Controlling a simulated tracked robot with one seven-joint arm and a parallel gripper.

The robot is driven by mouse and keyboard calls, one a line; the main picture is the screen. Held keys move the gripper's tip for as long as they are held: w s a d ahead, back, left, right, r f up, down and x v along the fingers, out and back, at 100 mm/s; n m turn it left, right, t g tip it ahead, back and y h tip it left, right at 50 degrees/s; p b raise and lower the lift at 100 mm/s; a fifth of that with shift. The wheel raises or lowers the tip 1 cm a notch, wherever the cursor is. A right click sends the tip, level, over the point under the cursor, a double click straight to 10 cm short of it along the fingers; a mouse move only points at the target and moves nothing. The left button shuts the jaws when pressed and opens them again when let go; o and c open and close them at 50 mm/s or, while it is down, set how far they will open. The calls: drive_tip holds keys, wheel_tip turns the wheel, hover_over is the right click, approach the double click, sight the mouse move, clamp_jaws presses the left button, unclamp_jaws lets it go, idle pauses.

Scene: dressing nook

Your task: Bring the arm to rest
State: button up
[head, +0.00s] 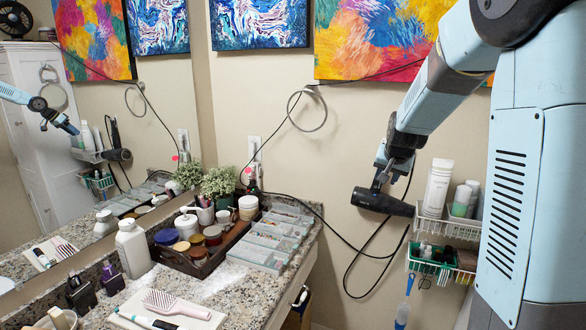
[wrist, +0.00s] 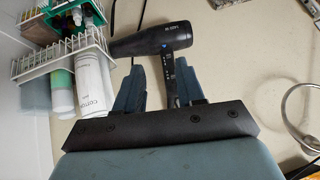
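My gripper (head: 381,172) reaches down at the wall on the right in the head view. In the wrist view its two blue fingers (wrist: 158,88) stand wide apart. A black hair dryer (head: 384,203) is at the fingertips, its barrel level beside the upper wire basket. In the wrist view the hair dryer (wrist: 152,40) has its handle in the gap between the fingers, nearer the right finger, with a clear gap to the left one. What supports the dryer is hidden.
Wire baskets (head: 432,226) with bottles hang on the wall right of the dryer. A black cord loops below it. A metal ring (head: 307,111) is on the wall. The granite counter (head: 235,296) holds a tray (head: 201,266), drawers, a plant and a hairbrush. A mirror is left.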

drive_tip(key=s+a+r+n, duration=0.1)
drive_tip(key=s+r, duration=0.1)
drive_tip(key=s, duration=1)
drive_tip(key=s+a+r+n+g, duration=0.1)
drive_tip(key=s+a+r+n, duration=0.1)
drive_tip(key=s, duration=1)
drive_tip(key=s+a+r+n+g+y, duration=0.1)
drive_tip(key=s+a+r+n, duration=0.1)
drive_tip(key=s, duration=1)
drive_tip(key=shift+a, duration=0.2)
